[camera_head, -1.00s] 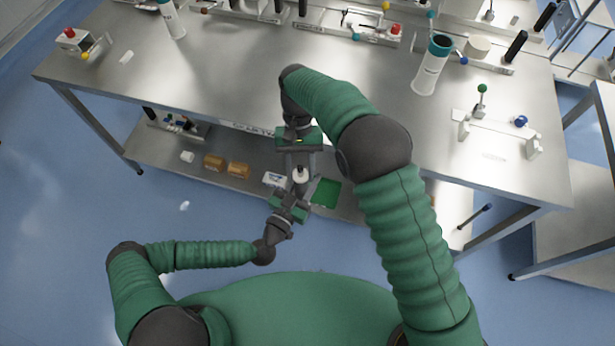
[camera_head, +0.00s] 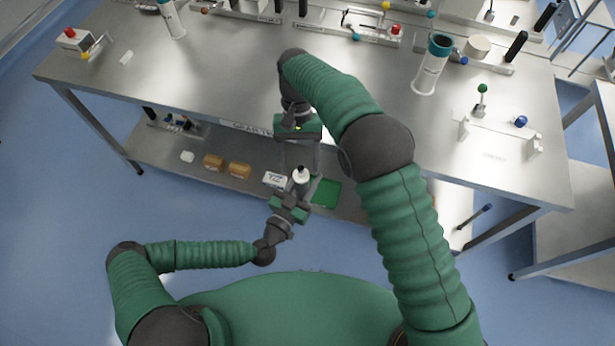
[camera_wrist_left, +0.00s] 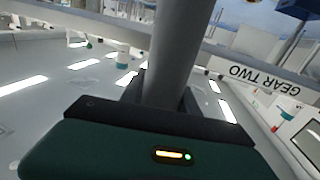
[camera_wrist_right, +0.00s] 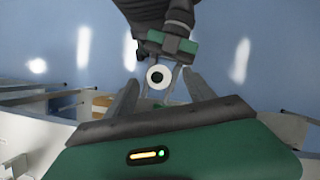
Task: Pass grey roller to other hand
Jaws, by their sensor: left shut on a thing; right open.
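The grey roller (camera_head: 301,176) shows in the head view as a short piece with a pale end and dark tip. My left gripper (camera_head: 296,190) is shut on it from below. In the left wrist view the grey roller (camera_wrist_left: 178,50) appears as a large grey cylinder, close up. In the right wrist view I see the roller (camera_wrist_right: 159,77) end-on as a pale ring with a dark centre. My right gripper (camera_head: 300,160) is open above, its fingers apart on either side of the roller's end. Contact between these fingers and the roller cannot be told.
A steel workbench (camera_head: 225,75) stands ahead, with bottles and fixtures on top. Its lower shelf (camera_head: 160,172) holds orange-brown boxes (camera_head: 213,162) and a green plate (camera_head: 326,193). Both grippers are in front of the bench, with open blue floor (camera_head: 90,230) to the left.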

